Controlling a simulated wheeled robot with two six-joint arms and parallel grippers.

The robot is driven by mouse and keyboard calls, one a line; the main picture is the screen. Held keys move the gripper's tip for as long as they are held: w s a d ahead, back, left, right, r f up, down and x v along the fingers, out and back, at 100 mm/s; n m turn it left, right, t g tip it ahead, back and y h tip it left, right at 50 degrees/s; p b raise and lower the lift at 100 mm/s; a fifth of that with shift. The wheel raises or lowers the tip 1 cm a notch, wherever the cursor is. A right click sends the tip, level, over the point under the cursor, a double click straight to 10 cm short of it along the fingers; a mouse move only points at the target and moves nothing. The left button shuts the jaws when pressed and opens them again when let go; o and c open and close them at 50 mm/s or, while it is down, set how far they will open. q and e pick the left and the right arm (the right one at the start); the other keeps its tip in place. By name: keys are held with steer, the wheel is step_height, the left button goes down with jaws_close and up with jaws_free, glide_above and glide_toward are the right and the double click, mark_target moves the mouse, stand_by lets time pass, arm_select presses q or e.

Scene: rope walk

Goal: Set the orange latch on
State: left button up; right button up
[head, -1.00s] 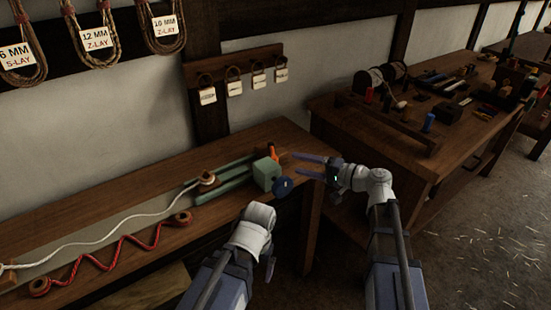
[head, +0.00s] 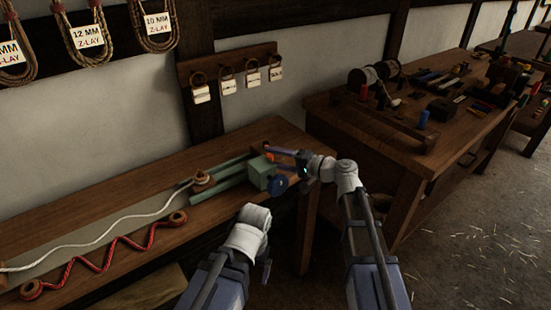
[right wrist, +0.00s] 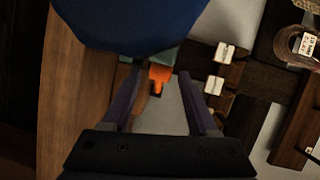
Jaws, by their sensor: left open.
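The orange latch (head: 269,157) sits at the right end of the green machine block (head: 261,173) on the bench, behind a dark blue round disc (head: 278,185). My right gripper (head: 272,153) is at the latch, its fingers pointing left and partly covering it. In the right wrist view, the fingers (right wrist: 161,72) are apart, with the orange latch (right wrist: 159,76) showing between and beyond their tips; contact cannot be told.
A white rope (head: 105,232) and a red rope (head: 105,262) lie along the bench (head: 130,180) at the left. Labelled tags (head: 253,77) hang on the wall behind. A second table (head: 375,135) with tools stands at the right, past a gap.

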jaws_close()
stand_by(1.2)
